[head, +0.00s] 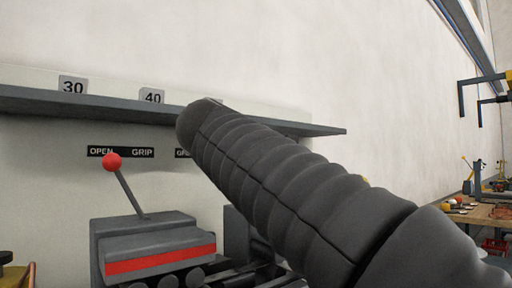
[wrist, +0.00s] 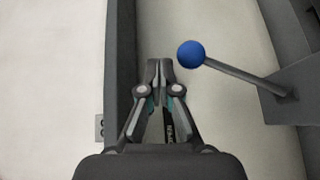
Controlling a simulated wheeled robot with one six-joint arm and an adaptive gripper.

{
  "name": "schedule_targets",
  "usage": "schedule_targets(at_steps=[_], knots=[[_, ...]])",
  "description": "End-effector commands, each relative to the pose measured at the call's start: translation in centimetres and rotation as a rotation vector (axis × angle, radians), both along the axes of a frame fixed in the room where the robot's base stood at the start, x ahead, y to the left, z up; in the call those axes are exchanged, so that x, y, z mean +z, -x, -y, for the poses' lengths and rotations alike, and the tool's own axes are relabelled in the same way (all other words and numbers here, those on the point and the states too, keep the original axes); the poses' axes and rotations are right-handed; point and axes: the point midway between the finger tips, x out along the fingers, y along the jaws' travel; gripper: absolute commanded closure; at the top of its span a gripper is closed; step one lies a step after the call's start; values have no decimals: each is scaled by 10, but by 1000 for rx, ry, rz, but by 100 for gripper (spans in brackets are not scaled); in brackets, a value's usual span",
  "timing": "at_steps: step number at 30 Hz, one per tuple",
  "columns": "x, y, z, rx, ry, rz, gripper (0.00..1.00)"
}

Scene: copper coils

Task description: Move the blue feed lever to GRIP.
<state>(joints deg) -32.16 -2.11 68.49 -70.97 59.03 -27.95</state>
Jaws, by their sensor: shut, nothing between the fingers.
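The blue feed lever shows in the wrist view, with a round blue knob (wrist: 191,54) on a thin grey rod (wrist: 245,76) that runs right to a grey block (wrist: 292,92). My gripper (wrist: 160,64) is shut and empty. In the picture its fingertips are just left of the blue knob, with a small gap between them. In the head view my dark ribbed arm covers the middle, and the blue lever and my gripper are hidden. One OPEN/GRIP label (head: 121,152) is readable there. A second label (head: 183,154) is mostly hidden behind my arm.
A red-knobbed lever (head: 112,162) stands on a grey block with a red stripe (head: 160,260), leaning toward OPEN. A grey shelf (head: 60,100) with plates 30 and 40 runs above. A wooden workbench (head: 485,212) stands far right.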

Motion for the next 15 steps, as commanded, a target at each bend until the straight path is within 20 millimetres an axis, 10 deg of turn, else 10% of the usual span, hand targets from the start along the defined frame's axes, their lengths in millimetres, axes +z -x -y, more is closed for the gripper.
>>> schedule_targets(at_steps=[7, 15], knots=[[26, 4, -20, -10, -1, 2, 100], [59, 52, -29, -8, -3, 2, 100]])
